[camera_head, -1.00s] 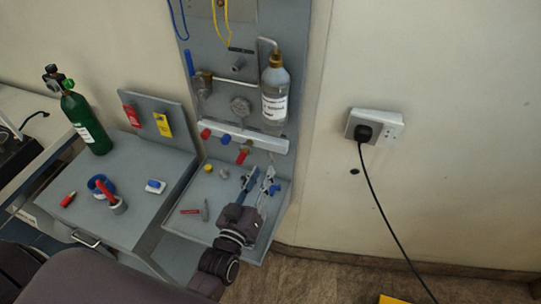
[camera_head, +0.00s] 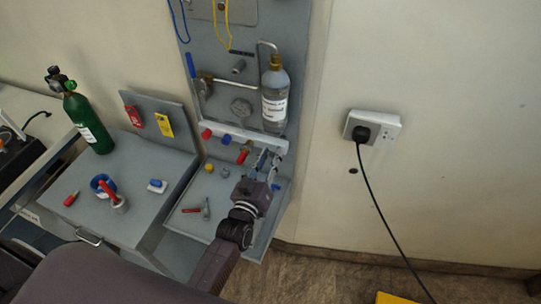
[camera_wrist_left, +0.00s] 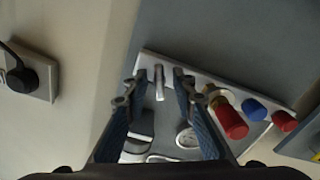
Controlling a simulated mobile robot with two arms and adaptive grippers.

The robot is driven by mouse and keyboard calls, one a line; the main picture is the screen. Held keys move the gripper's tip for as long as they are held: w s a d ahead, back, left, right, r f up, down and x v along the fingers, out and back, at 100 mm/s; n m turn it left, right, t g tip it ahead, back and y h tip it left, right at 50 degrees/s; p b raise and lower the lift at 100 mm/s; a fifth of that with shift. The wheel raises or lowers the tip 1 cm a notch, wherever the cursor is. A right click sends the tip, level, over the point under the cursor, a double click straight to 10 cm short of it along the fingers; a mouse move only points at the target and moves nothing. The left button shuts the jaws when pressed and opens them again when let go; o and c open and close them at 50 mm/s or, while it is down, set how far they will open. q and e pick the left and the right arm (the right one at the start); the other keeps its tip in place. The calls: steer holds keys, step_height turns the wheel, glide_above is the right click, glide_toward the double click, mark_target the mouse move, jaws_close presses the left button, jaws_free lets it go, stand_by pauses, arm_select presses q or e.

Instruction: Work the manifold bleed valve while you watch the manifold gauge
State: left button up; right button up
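The manifold (camera_head: 215,130), a pale bar with red and blue knobs, crosses the grey panel. In the left wrist view its bar (camera_wrist_left: 210,79) carries a small silver stem (camera_wrist_left: 159,82), probably the bleed valve, between my fingertips with visible gaps. In the head view my gripper hides that spot. My left gripper (camera_head: 267,158) is open and empty in front of the bar's right end; its spread fingers also show in the left wrist view (camera_wrist_left: 157,97). My right gripper is not in view.
A clear bottle (camera_head: 275,105) hangs just above the bar's right end. A brass fitting with a red knob (camera_head: 242,157) is left of my gripper. The tray (camera_head: 185,228) below holds small loose parts. A green cylinder (camera_head: 88,122) stands left. A wall socket (camera_head: 385,124) is right.

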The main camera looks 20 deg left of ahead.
arm_select(q)
jaws_close()
steer(key=shift+r+m+p, duration=0.15)
steer(key=shift+m+p, duration=0.15)
steer(key=shift+m, duration=0.5)
steer(key=m, duration=0.3)
steer(key=shift+d, duration=0.1)
steer(key=shift+o, duration=0.5)
jaws_free()
